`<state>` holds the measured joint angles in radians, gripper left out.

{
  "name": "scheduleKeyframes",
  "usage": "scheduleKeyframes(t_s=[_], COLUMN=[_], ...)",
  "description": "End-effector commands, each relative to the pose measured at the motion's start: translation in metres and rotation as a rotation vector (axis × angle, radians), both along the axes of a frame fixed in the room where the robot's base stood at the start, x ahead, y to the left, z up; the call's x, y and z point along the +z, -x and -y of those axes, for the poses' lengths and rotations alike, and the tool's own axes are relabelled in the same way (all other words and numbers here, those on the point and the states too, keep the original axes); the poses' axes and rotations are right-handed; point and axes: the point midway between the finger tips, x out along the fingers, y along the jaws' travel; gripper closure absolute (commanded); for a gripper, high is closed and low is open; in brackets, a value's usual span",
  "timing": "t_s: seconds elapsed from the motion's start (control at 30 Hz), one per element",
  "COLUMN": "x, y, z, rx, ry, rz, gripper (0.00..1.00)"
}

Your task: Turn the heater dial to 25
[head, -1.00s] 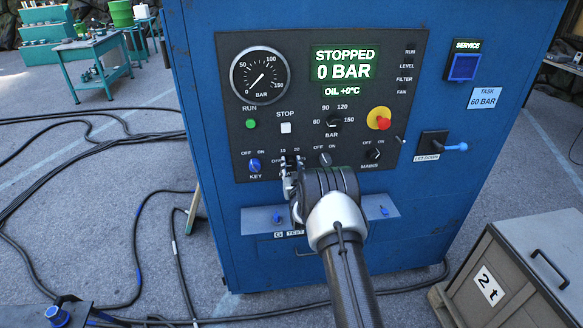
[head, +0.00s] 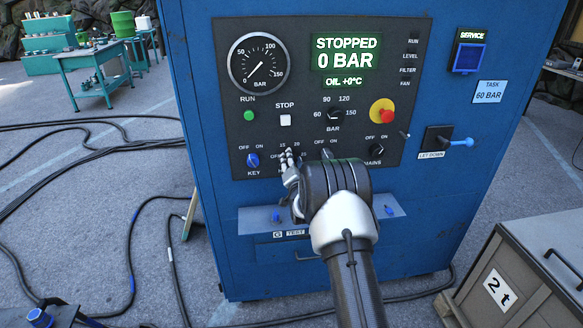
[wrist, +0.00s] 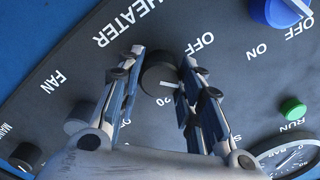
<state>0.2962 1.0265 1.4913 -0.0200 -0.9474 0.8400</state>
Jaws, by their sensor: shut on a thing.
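The heater dial (wrist: 156,76) is a small dark round knob beside the HEATER lettering on the dark control panel. In the wrist view it sits between the two fingers of my gripper (wrist: 163,66), which are shut on its sides. A white mark shows at the dial's lower edge; the number 20 is readable below it and OFF to its upper right. I cannot tell exactly which value the mark meets. In the head view my gripper (head: 289,160) covers the dial and part of its scale, with 15 and 20 showing above.
The key switch (head: 252,161) is left of my gripper and the mains switch (head: 377,151) right. The pressure selector (head: 334,115) and red stop button (head: 382,111) are above. The display (head: 347,55) reads STOPPED, 0 BAR, OIL +0°C. A crate (head: 510,290) stands at lower right.

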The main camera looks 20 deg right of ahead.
Motion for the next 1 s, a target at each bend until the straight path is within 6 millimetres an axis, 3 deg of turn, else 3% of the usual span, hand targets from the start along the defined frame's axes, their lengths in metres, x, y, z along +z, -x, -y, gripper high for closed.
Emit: scheduleKeyframes(t_s=[0.4,0.97,1.0], x=[0.0001,0.0006,0.0006], y=[-0.0001,-0.0002,-0.0002], z=[0.0,0.0,0.0001], rx=[0.0,0.0,0.0], ry=[-0.185,-0.21,-0.21], rz=[0.053,0.061,0.061], gripper=[0.9,0.9,0.64])
